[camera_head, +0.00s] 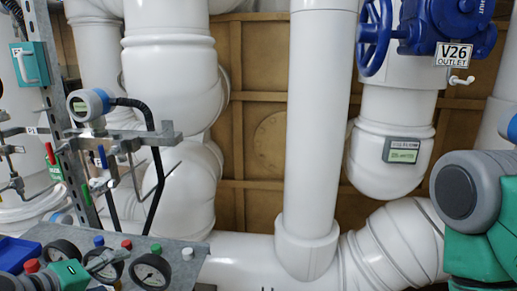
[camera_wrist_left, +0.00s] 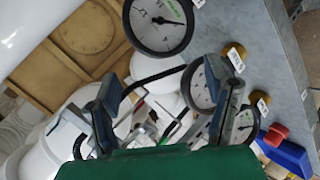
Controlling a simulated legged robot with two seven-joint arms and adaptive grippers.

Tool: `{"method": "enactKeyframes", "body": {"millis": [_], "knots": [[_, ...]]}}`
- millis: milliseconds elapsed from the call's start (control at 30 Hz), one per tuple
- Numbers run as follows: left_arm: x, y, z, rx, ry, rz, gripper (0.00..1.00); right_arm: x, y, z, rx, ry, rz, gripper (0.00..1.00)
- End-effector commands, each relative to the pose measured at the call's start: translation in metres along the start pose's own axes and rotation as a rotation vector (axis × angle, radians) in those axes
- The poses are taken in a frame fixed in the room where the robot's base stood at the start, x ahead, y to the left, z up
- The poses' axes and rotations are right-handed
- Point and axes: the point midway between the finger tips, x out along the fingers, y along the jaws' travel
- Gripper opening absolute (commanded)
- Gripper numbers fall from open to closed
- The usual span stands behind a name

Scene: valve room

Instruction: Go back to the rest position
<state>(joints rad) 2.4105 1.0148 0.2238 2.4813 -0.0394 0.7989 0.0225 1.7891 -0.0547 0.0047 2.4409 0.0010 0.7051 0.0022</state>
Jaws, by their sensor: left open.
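My left gripper (camera_head: 108,264) is low at the left in the head view, in front of the gauge panel (camera_head: 192,252). Only a small part of its teal body and grey fingers shows there. In the left wrist view, the left gripper (camera_wrist_left: 165,112) has its two fingers spread apart with nothing held between them. Dial gauges show beyond the fingers, one large gauge (camera_wrist_left: 158,22) at the top. I cannot tell how close the fingers are to the panel. My right arm shows as a grey and teal link at the right edge of the head view; its gripper is out of view.
Large white pipes (camera_head: 318,130) fill the middle. A metal post (camera_head: 62,115) and a bracketed transmitter (camera_head: 88,104) stand at the left, above the gauges (camera_head: 150,271).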

Motion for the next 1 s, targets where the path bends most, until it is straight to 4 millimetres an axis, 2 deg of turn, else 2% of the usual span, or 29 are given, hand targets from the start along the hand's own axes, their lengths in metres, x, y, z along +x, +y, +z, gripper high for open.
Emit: {"method": "enactKeyframes", "body": {"millis": [33, 100, 267, 400, 500, 600, 700, 800, 1000], "knots": [[0.006, -0.022, 0.022, 0.073, -0.055, -0.072, 0.71, 0.000, 0.000, 0.000, 0.000, 0.000, 0.000, 0.00], [0.010, -0.051, 0.048, 0.159, -0.124, -0.155, 0.71, 0.000, 0.000, 0.000, 0.000, 0.000, 0.000, 0.00], [0.007, -0.117, 0.103, 0.357, -0.289, -0.331, 0.71, 0.000, 0.000, 0.000, 0.000, 0.000, 0.000, 0.00], [-0.008, -0.173, 0.147, 0.532, -0.443, -0.464, 0.71, 0.000, 0.000, 0.000, 0.000, 0.000, 0.000, 0.00], [-0.024, -0.208, 0.174, 0.652, -0.550, -0.540, 0.71, 0.000, 0.000, 0.000, 0.000, 0.000, 0.000, 0.00], [-0.039, -0.235, 0.194, 0.752, -0.642, -0.594, 0.71, 0.000, 0.000, 0.000, 0.000, 0.000, 0.000, 0.00], [-0.051, -0.253, 0.207, 0.824, -0.707, -0.626, 0.71, 0.000, 0.000, 0.000, 0.000, 0.000, 0.000, 0.00], [-0.058, -0.262, 0.214, 0.865, -0.744, -0.643, 0.71, 0.000, 0.000, 0.000, 0.000, 0.000, 0.000, 0.00], [-0.060, -0.265, 0.216, 0.879, -0.756, -0.648, 0.71, 0.000, 0.000, 0.000, 0.000, 0.000, 0.000, 0.00]]}}
